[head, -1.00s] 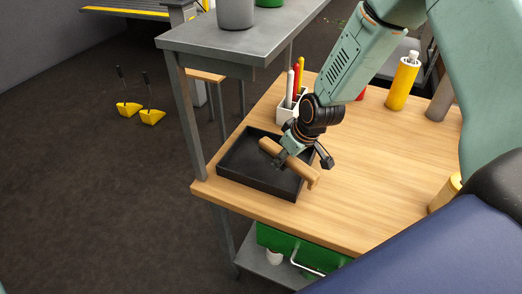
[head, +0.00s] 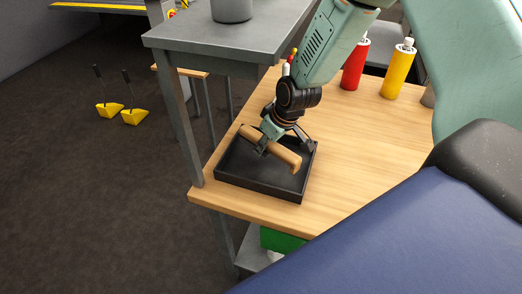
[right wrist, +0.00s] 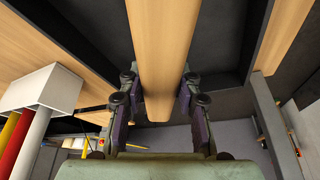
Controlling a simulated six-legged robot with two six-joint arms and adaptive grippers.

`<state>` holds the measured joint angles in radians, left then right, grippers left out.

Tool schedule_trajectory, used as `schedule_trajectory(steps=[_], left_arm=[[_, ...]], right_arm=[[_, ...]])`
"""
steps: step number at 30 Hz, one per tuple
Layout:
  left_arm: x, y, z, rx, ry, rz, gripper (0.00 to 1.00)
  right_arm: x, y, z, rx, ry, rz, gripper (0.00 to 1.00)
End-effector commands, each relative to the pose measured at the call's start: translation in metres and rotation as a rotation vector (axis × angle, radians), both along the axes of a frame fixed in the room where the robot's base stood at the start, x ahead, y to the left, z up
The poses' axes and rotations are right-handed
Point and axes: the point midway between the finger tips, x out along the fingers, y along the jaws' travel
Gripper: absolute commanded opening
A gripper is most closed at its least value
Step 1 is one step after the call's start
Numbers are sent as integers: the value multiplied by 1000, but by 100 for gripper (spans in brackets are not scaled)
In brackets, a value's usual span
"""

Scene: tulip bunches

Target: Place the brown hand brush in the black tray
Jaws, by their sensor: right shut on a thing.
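The brown hand brush (head: 286,157) is wooden and hangs in my right gripper (head: 268,143), which is shut around its handle. In the head view it lies over the black tray (head: 250,184), inside the tray's outline. I cannot tell whether it touches the tray floor. In the right wrist view, the brush (right wrist: 162,50) runs between the finger pads of my right gripper (right wrist: 155,98), with dark tray floor on both sides of it. My left gripper is out of view.
The tray stands at the left corner of the wooden table (head: 375,130), beside a grey raised shelf (head: 215,45). Red (head: 354,66) and yellow (head: 398,70) bottles stand at the back. A white pen holder (right wrist: 45,88) shows in the right wrist view. The table's middle is clear.

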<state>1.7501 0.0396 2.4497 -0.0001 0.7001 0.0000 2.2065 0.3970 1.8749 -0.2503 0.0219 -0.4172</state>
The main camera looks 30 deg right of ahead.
Motion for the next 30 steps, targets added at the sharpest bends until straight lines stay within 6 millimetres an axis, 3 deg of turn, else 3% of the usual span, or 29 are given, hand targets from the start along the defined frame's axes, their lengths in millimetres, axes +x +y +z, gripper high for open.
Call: schedule_trajectory(steps=[5, 16, 29, 30], left_arm=[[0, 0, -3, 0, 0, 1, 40], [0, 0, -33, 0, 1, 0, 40], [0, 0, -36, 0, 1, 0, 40], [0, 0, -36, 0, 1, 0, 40]], right_arm=[[-2, -2, -3, 1, 0, -1, 0], [-4, -5, -36, 1, 0, 6, 0], [-2, -5, -39, 0, 0, 8, 0], [-2, -5, -39, 0, 0, 9, 36]])
